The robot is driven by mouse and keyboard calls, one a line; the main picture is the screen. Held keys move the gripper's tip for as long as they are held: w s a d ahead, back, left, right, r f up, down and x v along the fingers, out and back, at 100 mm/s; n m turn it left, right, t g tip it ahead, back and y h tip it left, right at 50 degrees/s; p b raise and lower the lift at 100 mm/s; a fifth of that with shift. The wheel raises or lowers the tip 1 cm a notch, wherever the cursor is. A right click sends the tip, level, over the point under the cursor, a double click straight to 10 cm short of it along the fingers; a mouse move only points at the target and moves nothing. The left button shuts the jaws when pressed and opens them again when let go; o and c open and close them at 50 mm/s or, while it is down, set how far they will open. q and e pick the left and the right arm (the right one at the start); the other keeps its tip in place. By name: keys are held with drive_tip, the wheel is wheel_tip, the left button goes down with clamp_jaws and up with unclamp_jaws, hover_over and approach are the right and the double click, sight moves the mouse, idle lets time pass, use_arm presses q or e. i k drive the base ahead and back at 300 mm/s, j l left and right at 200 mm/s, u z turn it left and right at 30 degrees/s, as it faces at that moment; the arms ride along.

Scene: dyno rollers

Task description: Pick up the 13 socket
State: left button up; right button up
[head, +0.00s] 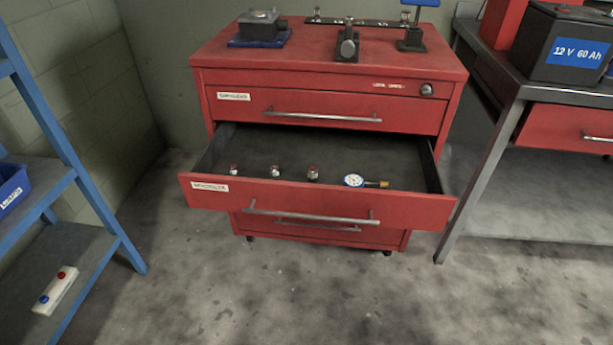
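Three small silver pieces with reddish tops, which look like sockets, stand in a row near the front of an open drawer (325,200) of the red cabinet. They are a left one (233,169), a middle one (274,171) and a right one (313,172). Their size markings are too small to read, so I cannot tell which is the 13 socket. The drawer's label (210,187) is not readable. Neither of my grippers is in view.
A round gauge (354,180) with a brass stem lies right of the sockets. Tools stand on the red cabinet's top (310,58). A blue shelf rack (70,165) is at left. A workbench (490,85) with a battery (568,45) is at right. The floor before the drawer is clear.

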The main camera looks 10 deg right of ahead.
sight(234, 170)
drive_tip(key=j+z, duration=0.5)
drive_tip(key=j, duration=0.85)
drive_tip(key=k, duration=0.05)
